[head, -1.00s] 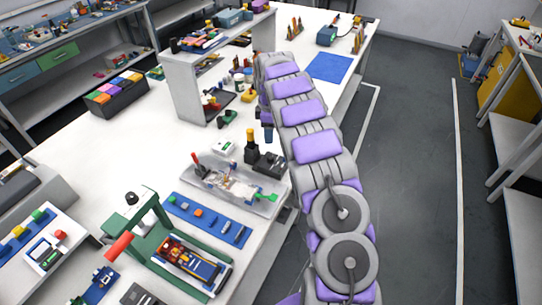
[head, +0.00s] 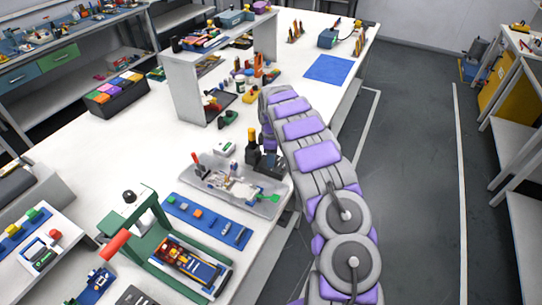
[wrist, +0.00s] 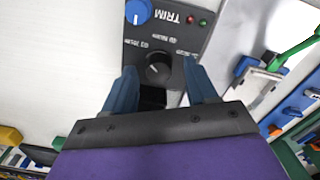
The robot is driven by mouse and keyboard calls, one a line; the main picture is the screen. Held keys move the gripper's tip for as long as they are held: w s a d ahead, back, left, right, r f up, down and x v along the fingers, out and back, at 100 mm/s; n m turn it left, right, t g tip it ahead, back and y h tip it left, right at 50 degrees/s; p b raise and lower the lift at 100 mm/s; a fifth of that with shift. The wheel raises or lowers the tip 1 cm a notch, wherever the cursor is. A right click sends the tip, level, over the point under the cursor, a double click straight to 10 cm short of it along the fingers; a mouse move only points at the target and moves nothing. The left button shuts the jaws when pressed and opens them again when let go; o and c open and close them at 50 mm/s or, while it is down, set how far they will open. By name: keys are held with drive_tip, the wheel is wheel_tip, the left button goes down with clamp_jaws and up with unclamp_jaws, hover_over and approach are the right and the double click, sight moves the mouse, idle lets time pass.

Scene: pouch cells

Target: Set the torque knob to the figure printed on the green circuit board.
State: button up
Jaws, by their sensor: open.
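A dark control box (wrist: 180,38) shows in the wrist view, with a black knob (wrist: 158,68) among small "Ncm" markings and a blue knob (wrist: 138,12) near the word "TRIM". My gripper (wrist: 163,78) is open, its two blue fingers apart on either side of the black knob. I cannot tell whether they touch it. In the head view the box (head: 270,164) stands on the white bench below my gripper (head: 268,146), partly hidden by my arm. I cannot pick out the green circuit board for sure, and no figure on one is readable.
A clear tray (head: 213,188) with a silvery pouch and a green clip lies just in front of the box. A green press frame (head: 140,245) is at the front left; a white shelf (head: 190,90) stands behind.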

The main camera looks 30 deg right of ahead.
drive_tip(key=shift+d, duration=0.15)
drive_tip(key=shift+d, duration=0.3)
drive_tip(key=c, duration=0.5)
drive_tip(key=shift+a, duration=0.25)
drive_tip(key=c, duration=0.6)
drive_tip(key=shift+o, duration=0.2)
